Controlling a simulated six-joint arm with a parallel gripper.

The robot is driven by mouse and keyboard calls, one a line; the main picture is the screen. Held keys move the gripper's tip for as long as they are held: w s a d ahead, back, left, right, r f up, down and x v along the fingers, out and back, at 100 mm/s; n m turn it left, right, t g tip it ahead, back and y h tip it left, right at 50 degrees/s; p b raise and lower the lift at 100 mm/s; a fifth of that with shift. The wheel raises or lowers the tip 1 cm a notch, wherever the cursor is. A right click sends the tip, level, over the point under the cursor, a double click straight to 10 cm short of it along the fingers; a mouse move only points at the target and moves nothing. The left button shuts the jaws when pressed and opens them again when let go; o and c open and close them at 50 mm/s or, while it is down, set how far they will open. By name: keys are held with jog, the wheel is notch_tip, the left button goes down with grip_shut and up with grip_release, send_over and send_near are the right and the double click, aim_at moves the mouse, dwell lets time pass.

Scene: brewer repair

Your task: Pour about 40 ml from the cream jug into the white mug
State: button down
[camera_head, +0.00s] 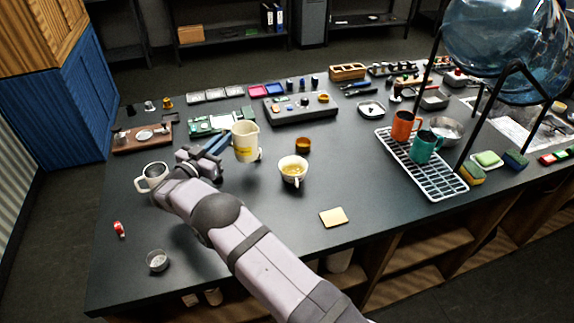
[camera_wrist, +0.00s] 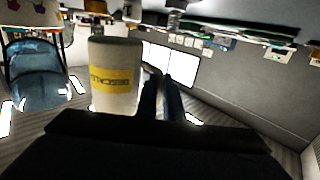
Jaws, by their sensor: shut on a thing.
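The cream jug (camera_head: 245,143), with a yellow label, is near the middle of the table in the head view. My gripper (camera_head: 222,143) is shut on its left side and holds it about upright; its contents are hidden. In the upside-down wrist view, the jug (camera_wrist: 115,75) shows beside my dark fingers (camera_wrist: 163,98); their exact contact is hard to tell. A white mug (camera_head: 152,177) with a dark inside stands left of my wrist. A white cup (camera_head: 293,171) with yellowish contents stands right of and nearer than the jug. Which one is the task's mug is unclear.
An amber cup (camera_head: 302,145) stands close to the yellowish-filled cup. Orange (camera_head: 404,126) and teal (camera_head: 425,147) mugs stand on a white rack (camera_head: 430,182) at right. A green circuit board (camera_head: 205,124) lies behind my gripper. The table front around the coaster (camera_head: 333,217) is mostly clear.

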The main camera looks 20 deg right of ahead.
jog(key=shift+r, duration=0.1)
notch_tip(320, 180, up, 8)
jog(key=shift+f, duration=0.1)
jog(key=s+a+r+n+t+y+p, duration=0.1)
jog(key=s+a+n+t+y, duration=0.2)
jog(key=a, duration=0.9)
jog(key=s+a+n+y+p, duration=0.1)
jog(key=s+a+n+y, duration=0.3)
jog(key=a, duration=0.8)
jog(key=a+r+n+t+y+p, duration=0.15)
jog(key=a+y, duration=0.35)
jog(key=a, duration=0.7)
notch_tip(320, 180, down, 6)
jog(key=s+a, duration=0.1)
jog(key=a, duration=0.1)
jog(key=shift+t+y, duration=0.35)
jog(key=shift+y, duration=0.05)
jog(key=shift+d+r, duration=0.15)
jog(key=shift+r, duration=0.05)
